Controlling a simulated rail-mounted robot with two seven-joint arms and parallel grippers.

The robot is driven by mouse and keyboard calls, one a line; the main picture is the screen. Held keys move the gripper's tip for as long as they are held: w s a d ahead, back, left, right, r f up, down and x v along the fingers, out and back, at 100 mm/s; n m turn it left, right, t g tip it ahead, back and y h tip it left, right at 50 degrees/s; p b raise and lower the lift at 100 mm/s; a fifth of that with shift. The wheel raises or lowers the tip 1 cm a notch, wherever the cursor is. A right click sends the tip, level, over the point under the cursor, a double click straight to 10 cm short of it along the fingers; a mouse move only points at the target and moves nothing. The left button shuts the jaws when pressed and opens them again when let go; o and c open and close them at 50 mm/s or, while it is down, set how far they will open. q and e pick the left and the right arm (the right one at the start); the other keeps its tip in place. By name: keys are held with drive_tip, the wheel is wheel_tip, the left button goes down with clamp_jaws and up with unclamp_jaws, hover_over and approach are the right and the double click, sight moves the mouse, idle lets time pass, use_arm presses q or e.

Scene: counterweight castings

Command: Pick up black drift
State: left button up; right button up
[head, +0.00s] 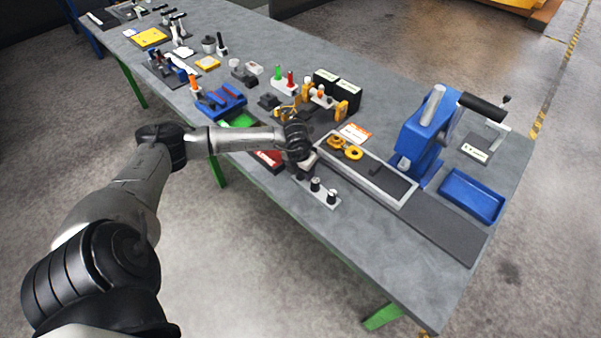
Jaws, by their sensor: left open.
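A light grey plate (322,193) near the table's front edge carries upright dark pegs, one nearer my arm (315,185) and one farther right (332,197). One may be the black drift, but they are too small to tell. My left gripper (304,165) is over the left end of this plate, left of both pegs. It is open; its fingers are small and partly hidden by the wrist. I cannot tell whether anything is between them. My right gripper is not in view.
A grey tray (405,203) with yellow rings (353,153) lies right of the gripper. A blue press (421,135) and blue bin (472,194) stand farther right. Green and red pegs (284,80) and black boxes (337,87) stand behind.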

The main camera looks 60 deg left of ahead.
use_arm(q)
drive_tip(key=shift+c, duration=0.4)
drive_tip(key=c, duration=0.9)
drive_tip(key=shift+r, duration=0.15)
